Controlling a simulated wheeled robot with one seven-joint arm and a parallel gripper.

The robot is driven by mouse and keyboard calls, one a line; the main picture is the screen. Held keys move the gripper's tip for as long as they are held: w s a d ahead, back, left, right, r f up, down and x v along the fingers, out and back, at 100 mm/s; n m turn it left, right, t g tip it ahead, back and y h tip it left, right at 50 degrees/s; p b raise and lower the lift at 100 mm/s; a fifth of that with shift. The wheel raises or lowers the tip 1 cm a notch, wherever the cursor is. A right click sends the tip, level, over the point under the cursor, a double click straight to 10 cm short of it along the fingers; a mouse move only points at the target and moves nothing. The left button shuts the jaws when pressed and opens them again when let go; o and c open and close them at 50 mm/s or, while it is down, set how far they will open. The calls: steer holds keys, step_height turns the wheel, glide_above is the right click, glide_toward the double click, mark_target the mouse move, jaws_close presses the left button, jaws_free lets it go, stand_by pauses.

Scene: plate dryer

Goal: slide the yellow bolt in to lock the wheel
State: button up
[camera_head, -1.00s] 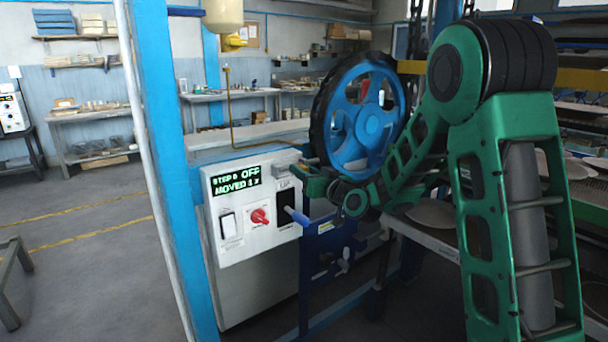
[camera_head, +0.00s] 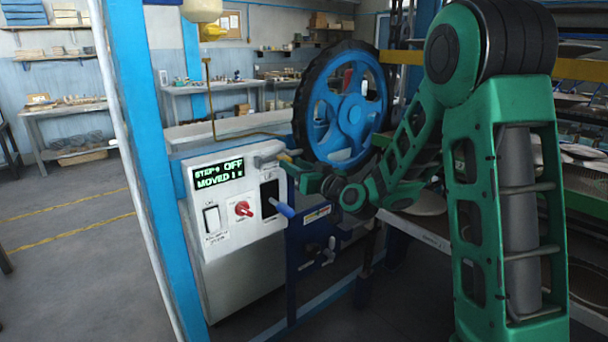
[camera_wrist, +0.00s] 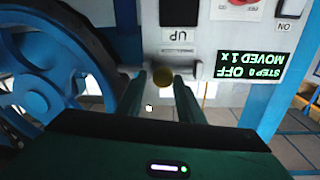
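The blue wheel with a black toothed rim (camera_head: 348,112) stands right of the white control box (camera_head: 238,208). Its spokes show at the left of the wrist view (camera_wrist: 38,92). A small yellow bit shows by my gripper (camera_head: 290,168) in the head view. Contact cannot be told. How far the bolt is in is hidden.
The display (camera_head: 219,174) reads OFF and MOVED 1. A blue post (camera_head: 150,170) stands left. Racks with plates (camera_head: 580,150) stand right. The floor at left is clear.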

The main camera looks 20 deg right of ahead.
steer(key=v, duration=0.7)
stand_by(0.3)
steer(key=s+d+f+g+h, duration=0.2)
steer(key=s+d+f+g, duration=0.25)
steer(key=s, duration=0.35)
steer(key=s+d+f+g+h, duration=0.1)
steer(key=s+d+f+g, duration=0.2)
steer(key=s+f+g, duration=0.4)
steer(key=s+d+m+g+h, duration=0.1)
steer(key=s+d+m+g, duration=0.2)
steer(key=s, duration=1)
steer(key=s+d+m+g+h, duration=0.1)
steer(key=s+d+m+g, duration=0.2)
steer(key=s, duration=1)
steer(key=d+m, duration=0.2)
steer(key=d, duration=0.1)
steer(key=shift+s+d+r, duration=0.2)
steer(key=shift+s+r, duration=0.15)
steer(key=shift+r, duration=0.05)
